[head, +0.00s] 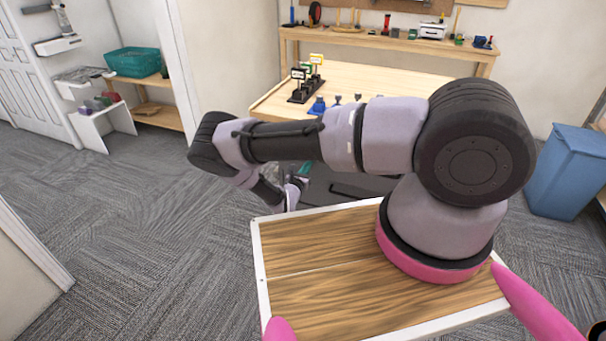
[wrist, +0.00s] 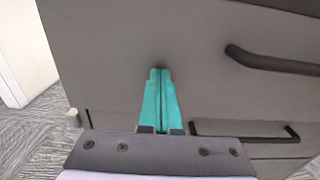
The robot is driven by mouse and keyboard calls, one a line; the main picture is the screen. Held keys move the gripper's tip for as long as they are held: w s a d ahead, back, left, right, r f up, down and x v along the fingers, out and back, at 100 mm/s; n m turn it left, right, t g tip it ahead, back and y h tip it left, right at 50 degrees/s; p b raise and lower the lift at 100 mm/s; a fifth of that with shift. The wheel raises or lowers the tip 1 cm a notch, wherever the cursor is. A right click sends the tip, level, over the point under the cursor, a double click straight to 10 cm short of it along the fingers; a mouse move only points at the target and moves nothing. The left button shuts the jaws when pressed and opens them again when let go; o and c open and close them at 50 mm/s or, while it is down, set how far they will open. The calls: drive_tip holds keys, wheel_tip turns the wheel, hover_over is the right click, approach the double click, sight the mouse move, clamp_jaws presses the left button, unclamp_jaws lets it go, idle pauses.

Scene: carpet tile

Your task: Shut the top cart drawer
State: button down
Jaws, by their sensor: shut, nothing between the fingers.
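The cart's dark grey drawer front (wrist: 200,40) fills most of the wrist view, with a black bar handle (wrist: 275,63) at the right. A second black handle (wrist: 245,134) shows lower down on the cart. My gripper (wrist: 160,72) has its teal fingers shut together and empty, pointing at the grey front left of the upper handle. The tips are at or very near the panel; I cannot tell if they touch. In the head view the cart (head: 335,185) is mostly hidden behind my arm, and my gripper (head: 304,170) is beside it. How far the drawer stands out is not clear.
A wooden workbench (head: 420,80) with small items stands behind the cart. A blue bin (head: 568,170) is at the right. A low shelf with a teal basket (head: 132,62) is at the back left. Open carpet (head: 130,210) lies to the left.

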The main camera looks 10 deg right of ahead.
drive_tip(key=x, duration=0.4)
drive_tip(key=shift+w+d, duration=0.15)
drive_tip(key=shift+w+d+r, duration=0.1)
drive_tip(key=shift+w+d, duration=0.05)
drive_tip(key=shift+w, duration=0.05)
drive_tip(key=shift+w+r, duration=0.1)
